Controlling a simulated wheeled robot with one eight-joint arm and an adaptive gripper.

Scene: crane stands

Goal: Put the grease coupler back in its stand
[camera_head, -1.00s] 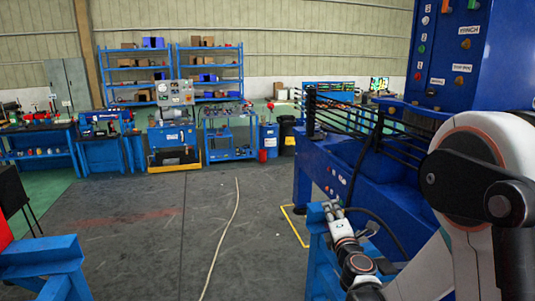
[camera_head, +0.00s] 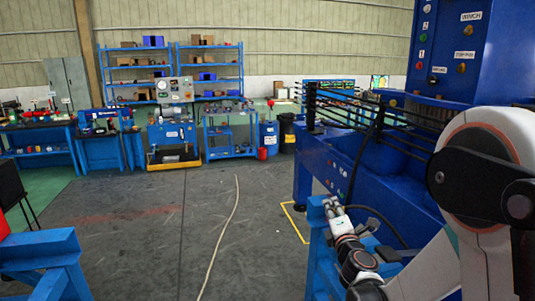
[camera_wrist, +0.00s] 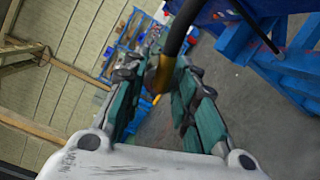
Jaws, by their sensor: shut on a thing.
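My gripper (camera_head: 331,204) is low, right of centre in the head view, beside a blue frame (camera_head: 318,250). In the wrist view my gripper (camera_wrist: 158,66) has its green-padded fingers on both sides of the grease coupler (camera_wrist: 160,76). The coupler shows as a brass-coloured fitting with a thick black hose (camera_wrist: 181,25) running up from it. The gripper is shut on this fitting. In the head view the coupler is too small to make out; a dark hose (camera_head: 378,216) curves away to the right of the gripper. I cannot tell which part is the coupler's stand.
A large blue machine (camera_head: 335,165) with black rods and a control cabinet (camera_head: 465,60) stands at the right. Another blue trestle (camera_head: 40,255) is at the lower left. A pale cable (camera_head: 228,220) lies on the open grey floor. Benches and shelves (camera_head: 210,70) line the back.

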